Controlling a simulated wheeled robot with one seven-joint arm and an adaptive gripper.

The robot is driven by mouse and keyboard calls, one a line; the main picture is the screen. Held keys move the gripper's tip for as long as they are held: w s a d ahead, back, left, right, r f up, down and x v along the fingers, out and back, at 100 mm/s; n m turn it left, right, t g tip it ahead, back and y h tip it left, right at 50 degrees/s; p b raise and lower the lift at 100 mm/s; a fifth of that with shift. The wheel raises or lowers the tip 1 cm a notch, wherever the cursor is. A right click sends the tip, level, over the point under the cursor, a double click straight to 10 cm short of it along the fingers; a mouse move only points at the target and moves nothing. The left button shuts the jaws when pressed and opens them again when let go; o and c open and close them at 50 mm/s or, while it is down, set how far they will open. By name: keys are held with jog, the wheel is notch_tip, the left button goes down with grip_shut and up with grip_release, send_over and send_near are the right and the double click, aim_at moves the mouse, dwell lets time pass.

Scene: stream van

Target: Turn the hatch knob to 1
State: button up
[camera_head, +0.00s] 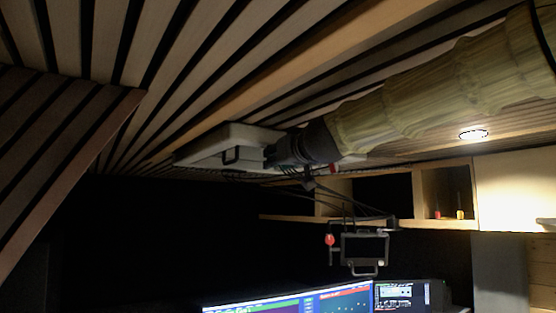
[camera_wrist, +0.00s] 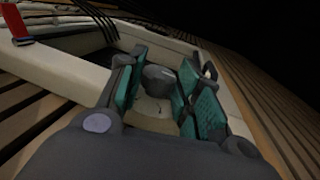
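The hatch (camera_head: 215,146) is a pale frame set in the slatted ceiling, seen from below in the head view. The hatch frame also shows in the wrist view (camera_wrist: 62,68). The hatch knob (camera_wrist: 158,80) is a grey rounded knob on a pale round base, between my fingers in the wrist view. My gripper (camera_wrist: 160,95) is open, with its green-padded fingers on both sides of the knob. A gap shows left of the knob; contact on the right is unclear. In the head view my gripper (camera_head: 275,153) is at the hatch. The knob's marks are too small to read.
A frame-like device (camera_head: 363,248) hangs on cables below the hatch. Lit screens (camera_head: 300,302) stand at the bottom. An open wooden shelf (camera_head: 446,195) is at the right. A red piece (camera_wrist: 15,22) sits on the hatch frame's edge.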

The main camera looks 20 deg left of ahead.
jog(key=shift+c, duration=1.3)
jog(key=n+g+y+p, duration=0.1)
jog(key=n+g+y, duration=0.1)
jog(key=n+g, duration=0.2)
jog(key=w+n+g+y+p, duration=0.1)
jog(key=n+g+y, duration=0.1)
jog(key=g, duration=0.4)
jog(key=w+d+n+g+y+p, duration=0.1)
jog(key=n+g+y, duration=0.1)
jog(key=n+g, duration=0.3)
jog(key=shift+w+r+n+g, duration=0.15)
jog(key=shift+n+g, duration=0.15)
jog(key=shift+g, duration=0.3)
jog(key=shift+g+p, duration=0.3)
